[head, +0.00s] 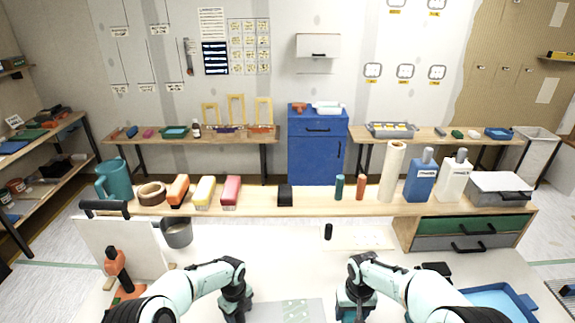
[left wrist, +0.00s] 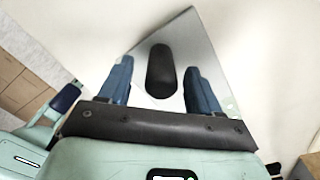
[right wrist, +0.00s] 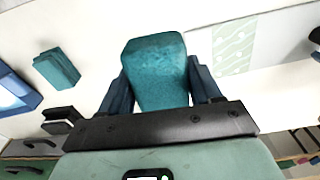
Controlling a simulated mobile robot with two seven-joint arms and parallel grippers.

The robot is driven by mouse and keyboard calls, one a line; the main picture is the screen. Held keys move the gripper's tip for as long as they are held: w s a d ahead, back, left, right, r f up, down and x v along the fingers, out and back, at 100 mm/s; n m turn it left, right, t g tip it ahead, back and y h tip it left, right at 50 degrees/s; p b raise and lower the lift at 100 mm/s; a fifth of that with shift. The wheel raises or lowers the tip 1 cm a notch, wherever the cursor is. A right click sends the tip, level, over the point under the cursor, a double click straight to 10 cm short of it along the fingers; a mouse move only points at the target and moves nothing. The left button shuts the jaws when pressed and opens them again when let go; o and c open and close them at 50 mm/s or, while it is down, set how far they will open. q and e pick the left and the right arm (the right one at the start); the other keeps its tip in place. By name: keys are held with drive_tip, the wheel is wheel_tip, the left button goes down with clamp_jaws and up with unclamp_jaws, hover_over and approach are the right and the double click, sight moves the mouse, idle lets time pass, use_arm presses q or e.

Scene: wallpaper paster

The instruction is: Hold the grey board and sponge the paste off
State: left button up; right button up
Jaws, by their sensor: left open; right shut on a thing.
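The grey board (head: 298,311) lies on the white table at the bottom of the head view, with pale green paste marks on it. It also shows with its paste in the right wrist view (right wrist: 236,45). In the left wrist view a grey plate (left wrist: 190,42), which looks like the board's end, carries a black grip (left wrist: 160,72). My left gripper (left wrist: 160,82) is open, its blue fingers on either side of this grip with gaps. My right gripper (head: 352,308) is shut on a teal sponge (right wrist: 155,70), to the right of the board. The sponge is mostly hidden in the head view.
A blue tray (head: 497,299) stands at the right; a teal block (right wrist: 57,68) lies near it. An orange-handled tool (head: 118,270) and a white panel (head: 130,245) are at the left. A raised shelf (head: 310,200) with bottles and brushes runs behind the table.

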use_arm(q)
drive_tip(key=shift+f, duration=0.8)
clamp_jaws()
unclamp_jaws()
drive_tip(key=shift+r, duration=0.1)
drive_tip(key=shift+w+r, duration=0.1)
drive_tip(key=shift+r, duration=0.8)
